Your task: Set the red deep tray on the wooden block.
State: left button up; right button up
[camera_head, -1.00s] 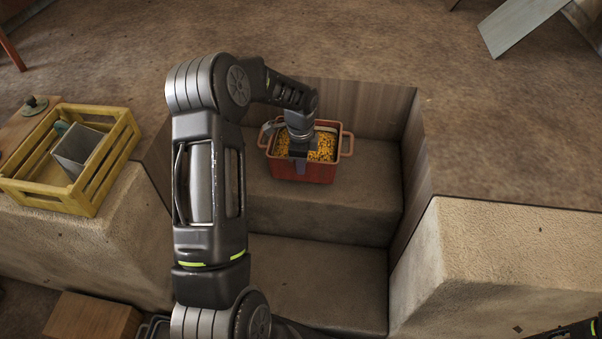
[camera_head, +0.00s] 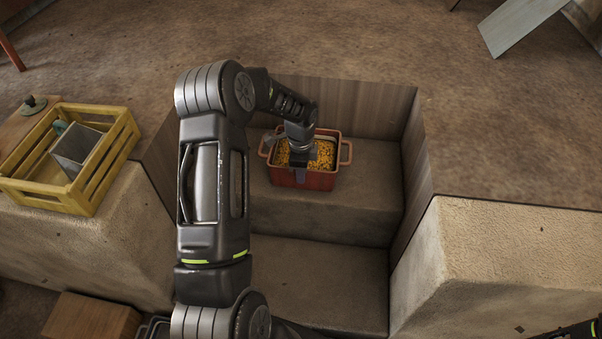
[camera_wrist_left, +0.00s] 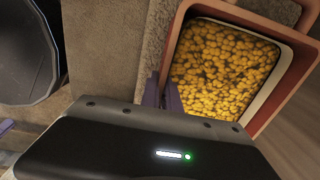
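The red deep tray (camera_head: 318,181), filled with yellow pieces, is on or just above the upper step of the recess in the head view. Its two side handles show. It also fills the upper right of the left wrist view (camera_wrist_left: 176,45). My left gripper (camera_head: 301,176) reaches down at the tray's near wall. In the left wrist view its fingers (camera_wrist_left: 163,97) are close together, one each side of the wall, apparently clamped on it. A wooden block (camera_head: 92,318) lies at the lower left of the head view, its top bare where visible. My right gripper is out of view.
A yellow crate (camera_head: 110,175) holding a grey box stands on the left ledge, with a wooden board (camera_head: 14,132) behind it. The recess has upright wooden walls (camera_head: 415,150). The right ledge (camera_head: 510,250) is clear.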

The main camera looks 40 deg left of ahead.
pick_arm(q)
jog(key=o, duration=0.3)
jog(key=shift+o, duration=0.2)
jog(key=shift+r, duration=0.15)
notch_tip(320, 180, up, 12)
jog(key=p, duration=0.1)
jog(key=shift+s+p, duration=0.25)
jog(key=shift+p, duration=0.1)
jog(key=shift+d, duration=0.15)
dwell(0.4)
